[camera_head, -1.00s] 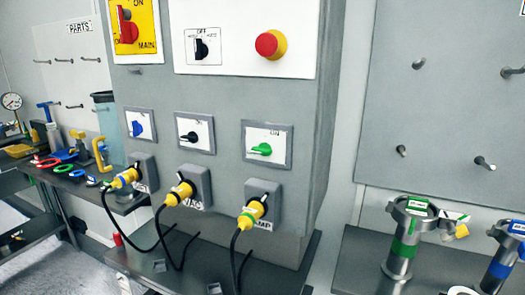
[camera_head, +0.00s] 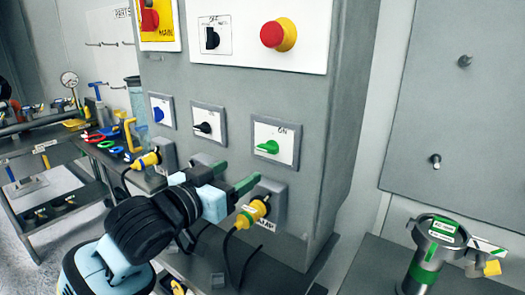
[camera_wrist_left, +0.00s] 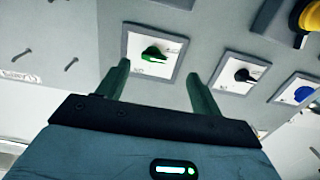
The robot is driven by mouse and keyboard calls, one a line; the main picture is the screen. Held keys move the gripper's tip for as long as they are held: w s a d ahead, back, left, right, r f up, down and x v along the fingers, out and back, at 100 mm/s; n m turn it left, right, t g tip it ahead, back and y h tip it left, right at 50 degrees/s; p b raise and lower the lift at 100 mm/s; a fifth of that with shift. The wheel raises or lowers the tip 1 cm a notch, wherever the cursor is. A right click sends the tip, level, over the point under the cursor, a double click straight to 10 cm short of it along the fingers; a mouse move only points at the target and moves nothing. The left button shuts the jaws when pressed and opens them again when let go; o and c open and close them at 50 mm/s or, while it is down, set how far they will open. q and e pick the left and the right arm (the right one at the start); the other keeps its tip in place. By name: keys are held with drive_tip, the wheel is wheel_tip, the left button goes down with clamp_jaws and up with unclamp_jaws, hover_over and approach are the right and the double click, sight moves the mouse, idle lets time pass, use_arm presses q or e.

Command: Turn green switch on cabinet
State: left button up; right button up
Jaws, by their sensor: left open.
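The green switch (camera_head: 267,147) is a small green knob on a white plate with a grey frame, at the right of a row of three on the grey cabinet (camera_head: 235,95). Its handle lies about level. My left gripper (camera_head: 238,175) reaches up from below, its two green fingers open and apart, just below and left of the switch. In the left wrist view the green switch (camera_wrist_left: 152,52) shows ahead, between and beyond the open fingertips (camera_wrist_left: 157,72). Nothing is between the fingers. My right gripper is not in view.
A black switch (camera_head: 203,128) and a blue switch (camera_head: 158,114) sit to the left. A yellow plug (camera_head: 253,211) with a black cable sticks out below the green switch, close to my gripper. A red emergency button (camera_head: 277,34) is above. A green-banded metal container (camera_head: 428,255) stands at right.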

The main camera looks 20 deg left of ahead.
sight(265, 149)
use_arm(q)
drive_tip(key=shift+w+d+r, duration=0.3)
drive_tip(key=shift+w+d, duration=0.3)
drive_tip(key=shift+w, duration=0.7)
drive_tip(key=shift+w+d+r, duration=0.35)
drive_tip(key=shift+w+d, duration=0.2)
drive_tip(key=shift+w, duration=0.8)
drive_tip(key=shift+w+d+r, duration=0.3)
drive_tip(key=shift+w+d, duration=0.3)
drive_tip(key=shift+w, duration=0.7)
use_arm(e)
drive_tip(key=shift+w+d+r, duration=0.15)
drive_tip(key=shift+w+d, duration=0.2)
use_arm(q)
drive_tip(key=c, duration=1)
